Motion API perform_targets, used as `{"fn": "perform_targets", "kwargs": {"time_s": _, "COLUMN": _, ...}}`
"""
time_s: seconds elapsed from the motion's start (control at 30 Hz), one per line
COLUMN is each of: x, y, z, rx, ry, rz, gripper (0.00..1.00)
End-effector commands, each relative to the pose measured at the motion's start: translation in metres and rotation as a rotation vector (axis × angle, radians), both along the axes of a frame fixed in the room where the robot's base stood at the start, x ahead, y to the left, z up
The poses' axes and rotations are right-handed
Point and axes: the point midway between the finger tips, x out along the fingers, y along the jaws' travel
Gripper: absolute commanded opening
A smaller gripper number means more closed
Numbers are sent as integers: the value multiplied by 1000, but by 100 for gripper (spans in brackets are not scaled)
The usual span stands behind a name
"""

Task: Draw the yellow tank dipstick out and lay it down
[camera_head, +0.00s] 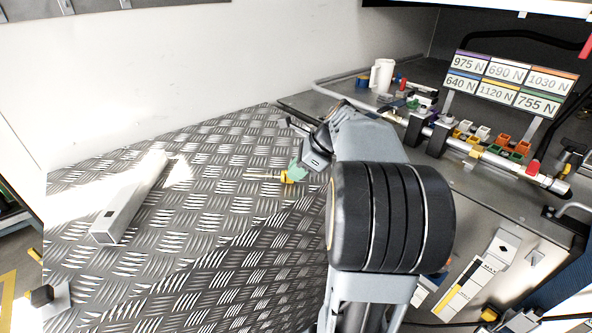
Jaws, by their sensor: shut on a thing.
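The yellow dipstick (266,176) shows as a thin, roughly level rod pointing left, with a thicker yellow end at its right. My gripper (296,171), with green fingers, is shut on that thicker end, over the tread-plate surface (215,215). I cannot tell whether the rod touches the plate or is held just above it. The rod's whole length shows clear of any tank. My arm covers the middle of the view and hides what is behind it. No tank can be made out for certain.
A long grey square bar (130,200) lies on the plate at left. The plate between it and the dipstick is bare. At right, a rail with colored fittings (490,150), a sign board with force values (512,82) and a white mug (382,76) stand on a grey bench.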

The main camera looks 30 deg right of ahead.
Motion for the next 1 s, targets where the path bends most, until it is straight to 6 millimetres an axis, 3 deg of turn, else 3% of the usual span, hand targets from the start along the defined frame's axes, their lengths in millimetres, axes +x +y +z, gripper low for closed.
{"fn": "perform_targets", "kwargs": {"time_s": 0.03, "x": 0, "y": 0, "z": 0, "rx": 0, "ry": 0, "rz": 0, "gripper": 0}}
{"fn": "perform_targets", "kwargs": {"time_s": 0.07, "x": 0, "y": 0, "z": 0, "rx": 0, "ry": 0, "rz": 0, "gripper": 14}}
{"fn": "perform_targets", "kwargs": {"time_s": 0.1, "x": 0, "y": 0, "z": 0, "rx": 0, "ry": 0, "rz": 0, "gripper": 18}}
{"fn": "perform_targets", "kwargs": {"time_s": 0.37, "x": 0, "y": 0, "z": 0, "rx": 0, "ry": 0, "rz": 0, "gripper": 42}}
{"fn": "perform_targets", "kwargs": {"time_s": 0.67, "x": -1, "y": -2, "z": 3, "rx": -1, "ry": -1, "rz": -1, "gripper": 42}}
{"fn": "perform_targets", "kwargs": {"time_s": 1.0, "x": -23, "y": -30, "z": 50, "rx": -4, "ry": -3, "rz": -4, "gripper": 42}}
